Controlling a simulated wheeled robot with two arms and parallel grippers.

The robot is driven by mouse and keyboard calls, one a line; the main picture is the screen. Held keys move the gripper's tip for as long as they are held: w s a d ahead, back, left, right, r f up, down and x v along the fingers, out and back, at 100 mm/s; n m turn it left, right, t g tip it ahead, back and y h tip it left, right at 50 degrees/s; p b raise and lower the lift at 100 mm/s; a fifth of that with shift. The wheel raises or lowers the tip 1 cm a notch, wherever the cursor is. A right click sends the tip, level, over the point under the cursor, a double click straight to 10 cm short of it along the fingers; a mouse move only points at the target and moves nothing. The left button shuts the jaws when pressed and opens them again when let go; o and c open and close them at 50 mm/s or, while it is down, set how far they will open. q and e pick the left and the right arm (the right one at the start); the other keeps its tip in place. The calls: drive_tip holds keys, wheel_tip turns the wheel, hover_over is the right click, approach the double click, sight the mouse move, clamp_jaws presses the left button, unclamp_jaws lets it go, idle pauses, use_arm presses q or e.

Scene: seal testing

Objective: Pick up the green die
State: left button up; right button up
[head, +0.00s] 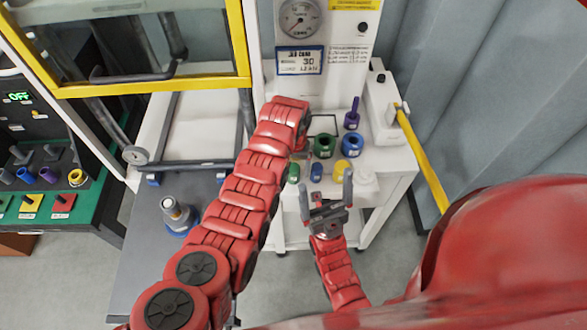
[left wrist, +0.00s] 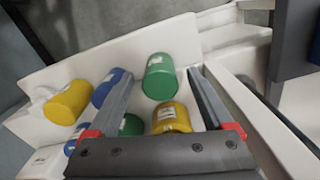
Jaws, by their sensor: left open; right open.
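A green die (head: 293,172), a small cylinder, stands at the left of the front row on the white bench. In the left wrist view the green die (left wrist: 160,77) shows between the fingertips of my open left gripper (left wrist: 163,72), with no visible contact on either side; the height gap is unclear. In the head view my left arm mostly hides that gripper. A second, larger green piece (head: 324,146) stands behind; a green piece also shows partly hidden by a finger in the left wrist view (left wrist: 131,125). My right gripper (head: 327,195) is open and empty at the bench front.
A blue die (head: 316,172) and a yellow die (head: 342,166) stand beside the green one. A blue ring-shaped piece (head: 352,144) and a purple piece (head: 352,115) are farther back. White tray walls (left wrist: 225,15) and a press frame (head: 330,80) bound the space.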

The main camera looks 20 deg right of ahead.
use_arm(q)
drive_tip(key=shift+w+f, duration=0.1)
drive_tip(key=shift+c, duration=0.2)
clamp_jaws()
idle(0.5)
